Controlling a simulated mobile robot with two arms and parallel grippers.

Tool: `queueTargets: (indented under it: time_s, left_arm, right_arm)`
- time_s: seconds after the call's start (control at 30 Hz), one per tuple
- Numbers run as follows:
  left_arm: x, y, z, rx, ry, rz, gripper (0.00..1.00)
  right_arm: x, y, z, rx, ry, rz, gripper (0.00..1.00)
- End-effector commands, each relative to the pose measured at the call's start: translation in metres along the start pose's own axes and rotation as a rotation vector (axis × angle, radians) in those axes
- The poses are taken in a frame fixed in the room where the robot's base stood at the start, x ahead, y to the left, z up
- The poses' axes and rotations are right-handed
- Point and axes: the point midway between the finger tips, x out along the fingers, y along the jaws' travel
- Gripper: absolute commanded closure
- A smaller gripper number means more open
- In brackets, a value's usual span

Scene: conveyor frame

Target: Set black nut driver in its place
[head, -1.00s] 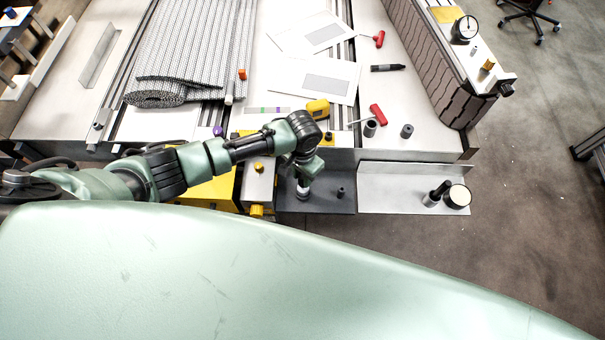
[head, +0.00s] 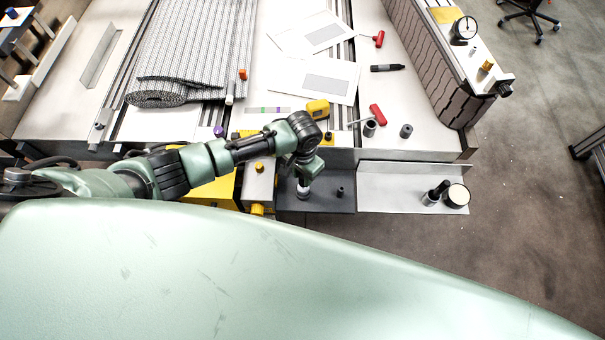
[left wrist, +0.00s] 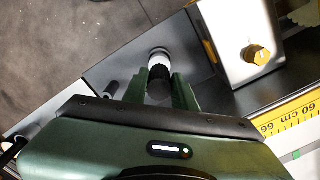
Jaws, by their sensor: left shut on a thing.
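My left gripper (head: 304,181) reaches down over the dark tray (head: 322,204) at the front of the bench. In the left wrist view my left gripper (left wrist: 160,90) is shut on an upright tool with a black ribbed part and a pale collar, which I take to be the black nut driver (left wrist: 159,66). Its lower end meets or nearly meets the dark tray surface; I cannot tell if it is seated. The fingers hide part of it. It shows below the gripper in the head view (head: 303,193). My right gripper is not in view.
A short black peg (head: 340,192) stands in the dark tray, right of the held tool. The light tray (head: 390,190) beside it holds a metal cup (head: 430,198) with a black piece and a pale-topped cylinder (head: 457,195). A yellow-knobbed box (left wrist: 235,40) stands close by.

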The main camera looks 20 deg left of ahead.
Motion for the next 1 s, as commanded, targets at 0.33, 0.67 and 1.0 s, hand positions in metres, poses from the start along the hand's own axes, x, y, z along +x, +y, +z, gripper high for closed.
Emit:
queueTargets:
  time_s: [0.33, 0.67, 1.0]
  left_arm:
    - [0.008, 0.0, 0.0, 0.0, 0.0, 0.0, 1.0]
    - [0.018, 0.0, 0.0, 0.0, -0.001, 0.0, 1.0]
    - [0.028, 0.0, 0.0, 0.0, 0.0, 0.001, 1.0]
  right_arm:
    - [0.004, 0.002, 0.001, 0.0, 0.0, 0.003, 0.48]
    - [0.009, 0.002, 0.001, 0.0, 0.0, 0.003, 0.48]
    - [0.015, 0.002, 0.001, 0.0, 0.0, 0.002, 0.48]
